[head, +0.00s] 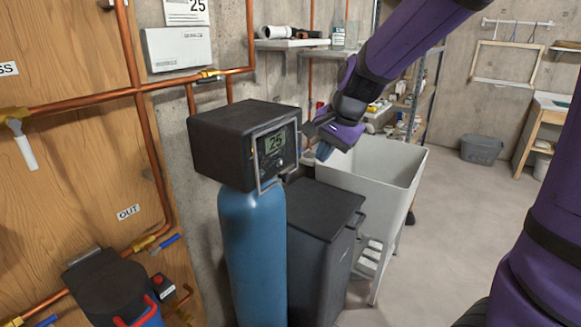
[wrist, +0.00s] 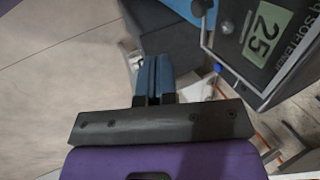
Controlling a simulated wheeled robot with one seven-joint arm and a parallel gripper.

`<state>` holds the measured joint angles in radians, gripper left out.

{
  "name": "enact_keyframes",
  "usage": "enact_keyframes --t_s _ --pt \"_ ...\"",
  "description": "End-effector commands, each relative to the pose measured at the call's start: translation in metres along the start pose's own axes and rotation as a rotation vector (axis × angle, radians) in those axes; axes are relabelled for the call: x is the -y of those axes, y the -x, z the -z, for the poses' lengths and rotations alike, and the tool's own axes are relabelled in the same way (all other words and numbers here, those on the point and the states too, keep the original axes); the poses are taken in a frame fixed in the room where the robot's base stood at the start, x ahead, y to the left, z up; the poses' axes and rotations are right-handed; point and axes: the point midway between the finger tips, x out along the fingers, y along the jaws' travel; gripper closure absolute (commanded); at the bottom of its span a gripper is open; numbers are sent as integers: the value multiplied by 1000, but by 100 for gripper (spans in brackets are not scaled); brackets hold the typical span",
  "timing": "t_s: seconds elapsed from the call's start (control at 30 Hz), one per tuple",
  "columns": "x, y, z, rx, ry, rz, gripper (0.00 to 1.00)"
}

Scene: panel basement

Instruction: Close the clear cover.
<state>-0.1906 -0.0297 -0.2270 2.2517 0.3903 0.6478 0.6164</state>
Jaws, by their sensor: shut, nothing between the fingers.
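The clear cover (head: 257,163) is a see-through pane in a light grey frame on the front of the black control head (head: 228,140). A display reading 25 and buttons show through or beside it. The cover's frame lies close to the panel; I cannot tell whether it is fully against it. In the wrist view the display panel (wrist: 265,35) is at upper right, with the grey frame along its edge. My gripper (head: 324,151) is to the right of the control head, apart from the cover. Its blue fingers (wrist: 153,75) are together and empty.
A blue tank (head: 252,255) stands under the control head. A dark lidded bin (head: 318,215) and a white sink (head: 375,165) stand to its right. Copper pipes (head: 135,90) run along the wooden board at left. Open floor (head: 455,230) lies at right.

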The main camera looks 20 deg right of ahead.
Motion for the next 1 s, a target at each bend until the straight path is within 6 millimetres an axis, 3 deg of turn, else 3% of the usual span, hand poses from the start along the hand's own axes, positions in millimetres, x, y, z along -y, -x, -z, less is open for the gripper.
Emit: enact_keyframes --t_s 0.57,0.73,1.0 --pt "-1 -98 -1 2 -1 -5 100" --pt "25 -104 -1 0 4 -1 100" --pt "38 -109 -1 0 3 -1 100"
